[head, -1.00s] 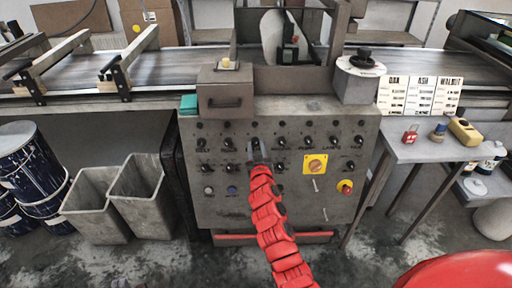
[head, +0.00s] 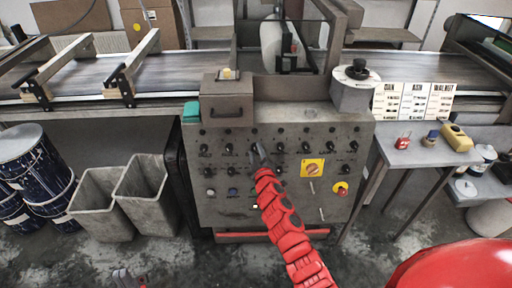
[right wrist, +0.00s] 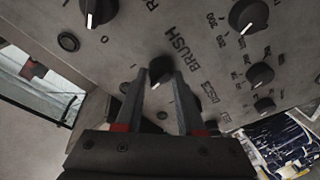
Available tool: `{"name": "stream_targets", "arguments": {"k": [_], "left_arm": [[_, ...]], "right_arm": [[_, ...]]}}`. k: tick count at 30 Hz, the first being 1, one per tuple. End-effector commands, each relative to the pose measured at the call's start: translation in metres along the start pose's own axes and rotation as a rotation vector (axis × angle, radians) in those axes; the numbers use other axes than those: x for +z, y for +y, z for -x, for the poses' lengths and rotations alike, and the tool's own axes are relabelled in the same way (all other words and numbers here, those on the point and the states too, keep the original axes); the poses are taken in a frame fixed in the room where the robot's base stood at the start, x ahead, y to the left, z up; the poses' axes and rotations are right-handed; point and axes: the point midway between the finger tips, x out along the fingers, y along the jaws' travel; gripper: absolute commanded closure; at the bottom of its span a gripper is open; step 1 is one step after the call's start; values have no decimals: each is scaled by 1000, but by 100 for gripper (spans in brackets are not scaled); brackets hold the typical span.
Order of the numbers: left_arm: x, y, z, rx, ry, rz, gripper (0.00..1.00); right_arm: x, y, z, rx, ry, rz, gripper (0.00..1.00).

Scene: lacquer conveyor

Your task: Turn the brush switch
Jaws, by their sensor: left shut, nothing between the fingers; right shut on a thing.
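The brush switch (right wrist: 160,69) is a round black knob with a white pointer mark, beside the word BRUSH on the grey control panel (head: 275,205). In the right wrist view my right gripper (right wrist: 161,78) has its two fingers on either side of this knob and is shut on it. In the head view my right gripper (head: 258,152) is at the upper middle of the panel, its fingers slanted and covering the knob. My left gripper (head: 127,277) is at the bottom edge of the head view, low over the floor, shut and empty.
Several other black knobs surround the switch, with one (right wrist: 248,15) near it. A yellow plate with an orange rotary switch (head: 312,168) and a red stop button (head: 340,188) are to the right. Grey bins (head: 140,195) stand left. A side table (head: 425,150) stands right.

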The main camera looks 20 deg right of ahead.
Motion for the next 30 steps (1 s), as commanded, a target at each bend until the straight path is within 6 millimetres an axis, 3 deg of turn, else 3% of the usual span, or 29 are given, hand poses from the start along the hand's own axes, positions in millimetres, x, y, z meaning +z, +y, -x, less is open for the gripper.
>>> {"name": "stream_targets", "arguments": {"k": [3,12,30], "left_arm": [[-2,-1,-14,0,0,0,100],[-5,-2,-30,0,0,0,100],[-6,-2,-36,0,0,0,100]], "right_arm": [[-3,2,1,-21,-7,97,100],[-1,2,0,-55,-19,276,100],[0,0,0,-71,-23,361,100]]}}
